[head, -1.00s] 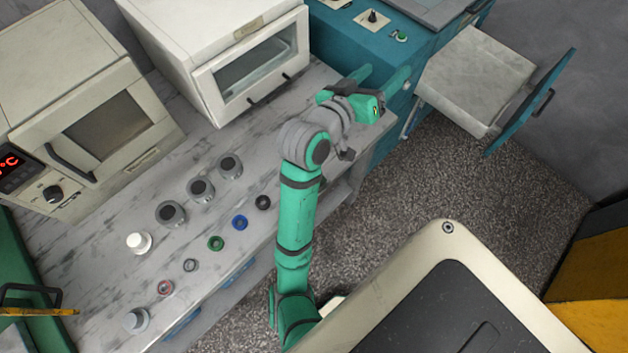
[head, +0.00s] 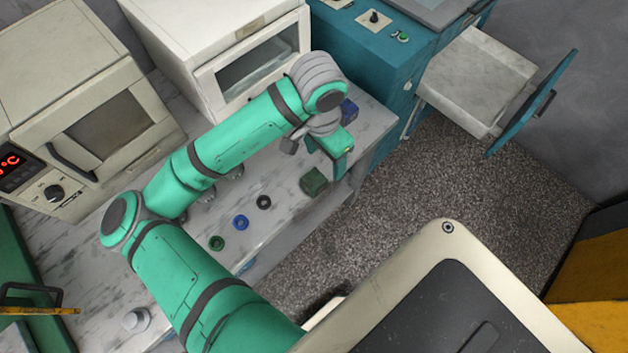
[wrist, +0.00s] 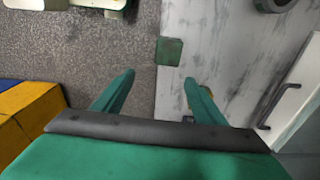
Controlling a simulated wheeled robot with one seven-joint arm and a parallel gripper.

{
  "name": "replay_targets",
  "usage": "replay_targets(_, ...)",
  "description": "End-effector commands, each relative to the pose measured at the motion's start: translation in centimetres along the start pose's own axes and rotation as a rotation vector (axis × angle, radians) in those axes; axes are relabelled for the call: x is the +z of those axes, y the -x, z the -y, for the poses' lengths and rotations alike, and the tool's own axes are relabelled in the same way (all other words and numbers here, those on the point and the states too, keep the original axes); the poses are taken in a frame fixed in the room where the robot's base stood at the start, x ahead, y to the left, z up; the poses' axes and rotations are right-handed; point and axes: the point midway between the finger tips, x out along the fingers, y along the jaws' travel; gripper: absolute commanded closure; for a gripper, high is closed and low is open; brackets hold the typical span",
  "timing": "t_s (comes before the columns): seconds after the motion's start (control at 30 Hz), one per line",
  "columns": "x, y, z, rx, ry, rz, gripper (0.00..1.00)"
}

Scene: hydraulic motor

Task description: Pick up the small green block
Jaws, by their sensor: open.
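The small green block (head: 313,182) lies on the marbled counter near its front edge, in the head view. In the wrist view the green block (wrist: 169,51) shows just beyond my fingertips, at the counter's edge, and is apart from them. My gripper (wrist: 160,79) is open, with nothing between its fingers. In the head view my gripper (head: 328,158) hangs over the counter, close to the green block, with its fingers partly hidden by the wrist.
A blue block (head: 349,110) lies on the counter behind my gripper. Black (head: 264,202), blue (head: 240,222) and green (head: 217,243) rings lie to the left of the green block. A white oven (head: 258,65) stands behind, and an open drawer (head: 475,80) juts out at the right.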

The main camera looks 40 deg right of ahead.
Motion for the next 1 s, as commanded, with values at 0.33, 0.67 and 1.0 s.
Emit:
replay_targets(0.33,2.4,-2.6,0.8,-0.016,0.006,0.076,0.35)
replay_targets(0.67,2.5,-5.6,0.9,-0.017,0.005,0.074,0.35)
replay_targets(1.0,2.9,-9.7,1.3,-0.016,0.003,0.074,0.35)
